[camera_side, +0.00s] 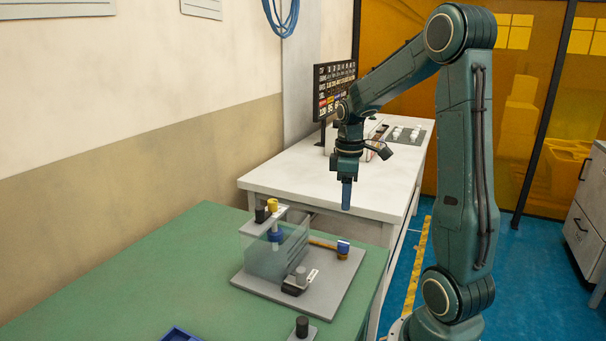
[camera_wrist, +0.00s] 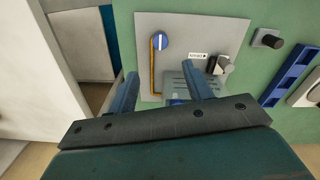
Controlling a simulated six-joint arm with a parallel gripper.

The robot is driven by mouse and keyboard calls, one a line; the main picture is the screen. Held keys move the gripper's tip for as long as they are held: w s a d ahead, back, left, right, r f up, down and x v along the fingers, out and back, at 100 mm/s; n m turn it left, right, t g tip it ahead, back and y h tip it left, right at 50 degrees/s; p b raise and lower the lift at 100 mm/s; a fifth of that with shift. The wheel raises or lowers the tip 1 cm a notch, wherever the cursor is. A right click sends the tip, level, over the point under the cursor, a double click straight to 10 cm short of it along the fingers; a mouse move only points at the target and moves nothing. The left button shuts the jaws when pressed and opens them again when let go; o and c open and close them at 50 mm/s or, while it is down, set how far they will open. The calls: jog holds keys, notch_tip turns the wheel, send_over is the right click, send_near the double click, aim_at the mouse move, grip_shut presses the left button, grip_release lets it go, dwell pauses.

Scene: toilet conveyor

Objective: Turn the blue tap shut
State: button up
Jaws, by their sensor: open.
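The blue tap (camera_side: 343,247) sits at the right end of a copper-coloured pipe (camera_side: 322,243) on a grey base plate. In the wrist view, the tap (camera_wrist: 160,41) is a round blue knob with a white bar standing roughly upright in the picture. My gripper (camera_side: 346,207) hangs pointing down, above the tap and apart from it. In the wrist view, my gripper (camera_wrist: 160,71) shows two blue fingers spread apart with nothing held. The tap lies beyond the fingertips there, between their lines.
The base plate (camera_side: 325,293) on the green table (camera_side: 110,295) also carries a clear-walled box (camera_side: 262,262), a yellow-topped post (camera_side: 272,205) and a black-and-grey part (camera_side: 294,284). A small black knob (camera_side: 302,327) and blue tray (camera_side: 180,335) stand nearer. A white bench (camera_side: 300,179) is behind.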

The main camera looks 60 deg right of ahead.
aim_at(344, 242)
notch_tip(344, 242, down, 14)
jog(key=shift+r, duration=0.25)
dwell(0.5)
jog(key=c, duration=1)
